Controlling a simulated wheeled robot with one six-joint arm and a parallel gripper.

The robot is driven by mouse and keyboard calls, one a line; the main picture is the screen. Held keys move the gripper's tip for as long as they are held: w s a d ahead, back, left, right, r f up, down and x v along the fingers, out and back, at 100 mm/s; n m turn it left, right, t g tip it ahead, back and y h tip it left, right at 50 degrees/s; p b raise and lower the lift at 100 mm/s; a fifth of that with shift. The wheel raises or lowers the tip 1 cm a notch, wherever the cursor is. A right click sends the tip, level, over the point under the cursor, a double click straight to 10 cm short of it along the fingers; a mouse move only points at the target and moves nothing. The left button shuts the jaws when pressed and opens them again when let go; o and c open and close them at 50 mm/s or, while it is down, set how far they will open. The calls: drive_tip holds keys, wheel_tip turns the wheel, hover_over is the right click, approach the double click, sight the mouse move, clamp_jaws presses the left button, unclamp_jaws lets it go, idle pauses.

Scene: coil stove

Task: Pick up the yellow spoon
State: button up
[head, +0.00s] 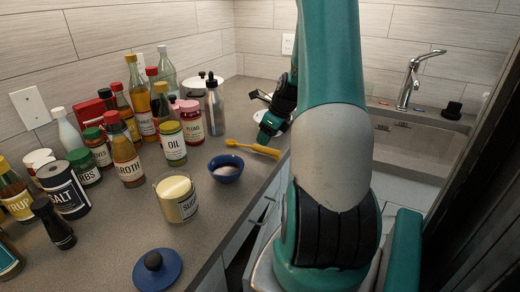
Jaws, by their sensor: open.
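The yellow spoon (250,147) lies on the grey counter near its front edge, just behind and to the right of a small blue bowl. My gripper (265,130) is open and reaches down just above and beyond the spoon's right part. The other finger is not clearly visible, and my arm hides the area to the right.
The blue bowl (226,168) and a sugar jar (177,197) stand nearby. Several bottles and jars, including the oil jar (172,143), crowd the counter at left. A sink (420,145) is at right.

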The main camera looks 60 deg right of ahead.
sight(251, 147)
drive_tip(key=p+x, duration=0.1)
drive_tip(key=x, duration=0.4)
drive_tip(key=shift+w+f, duration=0.25)
drive_tip(key=shift+w, duration=0.05)
drive_tip(key=shift+c, duration=0.2)
clamp_jaws()
